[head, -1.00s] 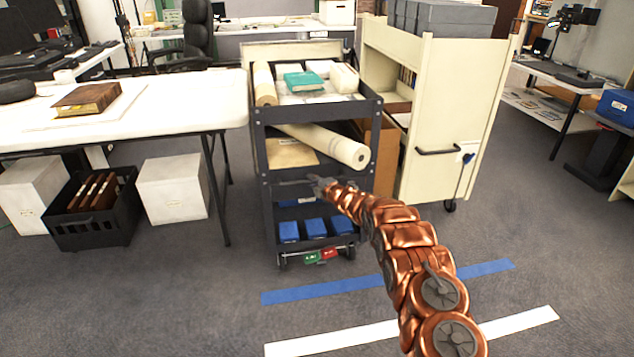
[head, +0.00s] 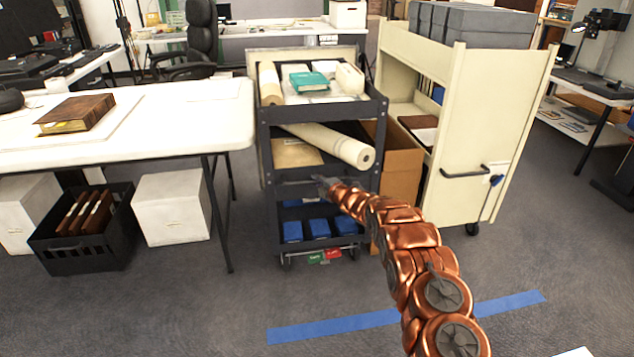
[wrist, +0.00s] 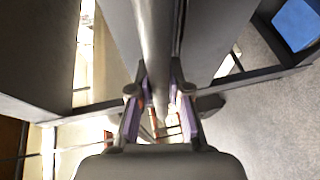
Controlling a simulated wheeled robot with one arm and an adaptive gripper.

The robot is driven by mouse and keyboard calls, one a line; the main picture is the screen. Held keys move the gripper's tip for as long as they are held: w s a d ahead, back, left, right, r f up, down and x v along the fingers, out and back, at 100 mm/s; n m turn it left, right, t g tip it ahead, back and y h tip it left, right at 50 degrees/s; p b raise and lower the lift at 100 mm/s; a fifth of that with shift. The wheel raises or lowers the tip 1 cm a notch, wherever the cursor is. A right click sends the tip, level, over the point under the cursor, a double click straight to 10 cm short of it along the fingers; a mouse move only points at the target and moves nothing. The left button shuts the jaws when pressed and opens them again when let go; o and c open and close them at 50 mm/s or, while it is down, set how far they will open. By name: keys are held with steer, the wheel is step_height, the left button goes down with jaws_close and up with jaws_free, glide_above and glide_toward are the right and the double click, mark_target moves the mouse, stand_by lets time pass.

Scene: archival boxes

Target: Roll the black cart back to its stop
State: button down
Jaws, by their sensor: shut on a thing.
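The black cart (head: 320,176) stands upright on the grey carpet in the middle of the head view, between the white table and a cream cart. It has three shelves. My gripper (head: 323,187) is at the cart's near side and is shut on its handle bar. In the wrist view the bar (wrist: 152,40) runs between the two fingers of my gripper (wrist: 160,92). A green tag (head: 315,257) and a red tag (head: 333,254) sit low on the cart's near edge. I cannot make out a stop; the floor behind the cart is hidden.
The white table (head: 225,115) stands close on the left, with a black crate (head: 85,255) and white boxes below. The cream cart (head: 480,135) and a brown box (head: 400,170) are close on the right. A blue floor stripe (head: 330,331) lies in front on open carpet.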

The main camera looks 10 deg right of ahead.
steer(key=shift+w+d+r, duration=0.1)
steer(key=shift+r, duration=0.15)
steer(key=c, duration=1.1)
jaws_free()
steer(key=shift+f, duration=0.15)
steer(key=shift+s, duration=0.2)
steer(key=shift+s+d, duration=0.2)
steer(key=shift+s, duration=0.3)
steer(key=v, duration=1)
steer(key=shift+s+d+r, duration=0.2)
steer(key=shift+s, duration=0.05)
